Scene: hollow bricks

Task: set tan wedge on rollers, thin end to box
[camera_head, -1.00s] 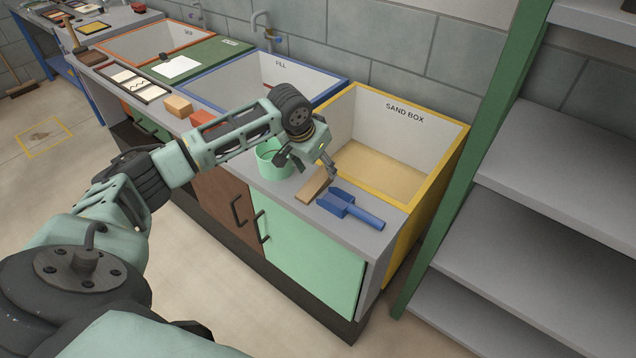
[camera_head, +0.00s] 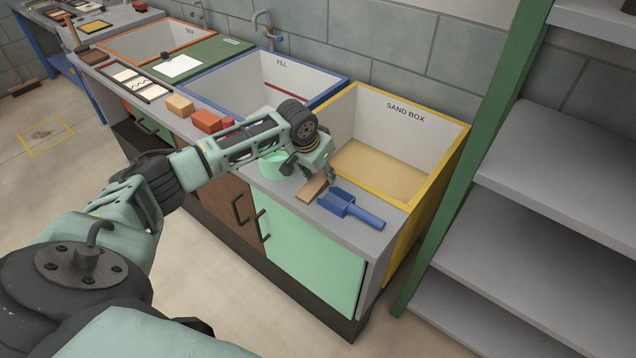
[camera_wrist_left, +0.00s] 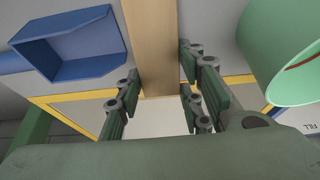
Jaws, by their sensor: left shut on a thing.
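The tan wedge (camera_head: 312,189) is a long, flat wooden piece at the front of the counter, beside the sand box. My left gripper (camera_head: 331,179) is at its far end, pointing down. In the left wrist view the wedge (camera_wrist_left: 153,40) runs between the fingers of the left gripper (camera_wrist_left: 160,92), which are shut on it. I cannot tell whether it touches the counter, or which end is thin. The yellow-rimmed sand box (camera_head: 440,193) stands just behind it. I cannot make out any rollers. My right gripper is not in view.
A blue scoop (camera_head: 352,208) lies close to the right of the wedge. A mint-green bucket (camera_head: 273,165) stands close to the left. A tan block (camera_head: 180,106) and red blocks (camera_head: 207,121) sit farther left. A green-posted shelf (camera_head: 540,190) stands at right.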

